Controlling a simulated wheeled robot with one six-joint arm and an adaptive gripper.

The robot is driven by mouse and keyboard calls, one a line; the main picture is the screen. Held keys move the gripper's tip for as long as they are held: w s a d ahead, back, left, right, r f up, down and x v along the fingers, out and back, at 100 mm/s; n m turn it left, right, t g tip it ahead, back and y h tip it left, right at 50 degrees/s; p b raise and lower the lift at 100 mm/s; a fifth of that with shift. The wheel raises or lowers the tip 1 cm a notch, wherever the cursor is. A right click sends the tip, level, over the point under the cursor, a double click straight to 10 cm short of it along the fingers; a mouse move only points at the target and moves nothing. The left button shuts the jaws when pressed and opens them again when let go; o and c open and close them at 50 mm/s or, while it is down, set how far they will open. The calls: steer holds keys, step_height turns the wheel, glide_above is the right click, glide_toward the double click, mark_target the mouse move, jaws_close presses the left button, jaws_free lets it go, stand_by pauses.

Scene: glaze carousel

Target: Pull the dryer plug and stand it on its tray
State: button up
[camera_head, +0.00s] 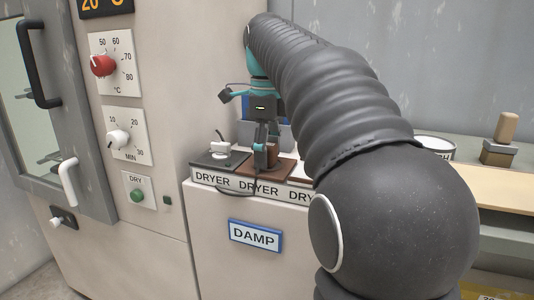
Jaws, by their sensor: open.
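My gripper (263,157) is open and points down over the brown tray (245,175) on the low cabinet. A small brown object (273,152) is right beside its fingers; I cannot tell whether they touch. A small white object with a dark top (219,148), possibly a plug, stands on the dark tray (208,161) to the left of my gripper. The tray fronts bear the word DRYER. A dark cord loops down in front of the trays. A dark plate with a white piece (57,221) is low on the dryer (159,215); I cannot tell whether that is a plug.
The tall dryer with a red knob (103,66), a white knob (118,138) and a green button (137,195) stands close on the left. A blue DAMP sign (255,235) is below the trays. My arm hides much of the right side. A wooden-handled tool (503,135) stands there.

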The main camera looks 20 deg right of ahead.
mark_target(268, 144)
stand_by(0.3)
jaws_close()
steer(key=shift+r+p, duration=1.1)
steer(key=shift+p, duration=0.1)
steer(key=shift+r, duration=0.15)
steer(key=shift+r, duration=1.75)
steer(key=shift+s+d, duration=3.8)
steer(key=shift+s, duration=0.05)
